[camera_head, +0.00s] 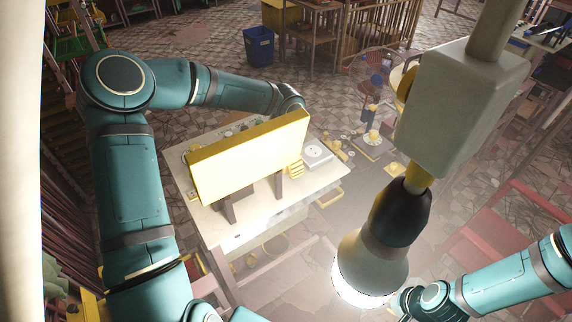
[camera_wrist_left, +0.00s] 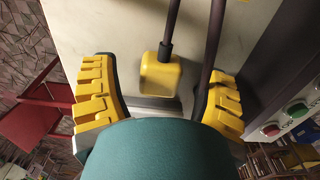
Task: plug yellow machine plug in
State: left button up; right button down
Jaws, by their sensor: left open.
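In the left wrist view, my left gripper (camera_wrist_left: 160,88) is open, with its two ribbed yellow fingers apart. A yellow plug (camera_wrist_left: 160,74) with a dark cable lies between them, and no finger is seen closed on it. In the head view, a ribbed yellow finger of my left gripper (camera_head: 296,168) shows below the large yellow panel of the machine (camera_head: 250,155), beside a white socket (camera_head: 317,153). The plug is hidden there. My right gripper (camera_head: 405,300) is low at the right, partly behind the lamp, and its fingers cannot be made out.
A pale table (camera_head: 205,222) carries the machine. A bright hanging lamp (camera_head: 375,255) blocks much of the right side. A blue bin (camera_head: 259,46) and wooden furniture stand behind.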

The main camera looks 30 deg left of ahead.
pick_arm(q)
jog(key=shift+c, duration=0.2)
jog(key=c, duration=1.2)
jog(key=shift+o, duration=0.2)
jog(key=shift+r, duration=0.1)
notch_tip(320, 180, up, 10)
jog(key=shift+f, duration=0.1)
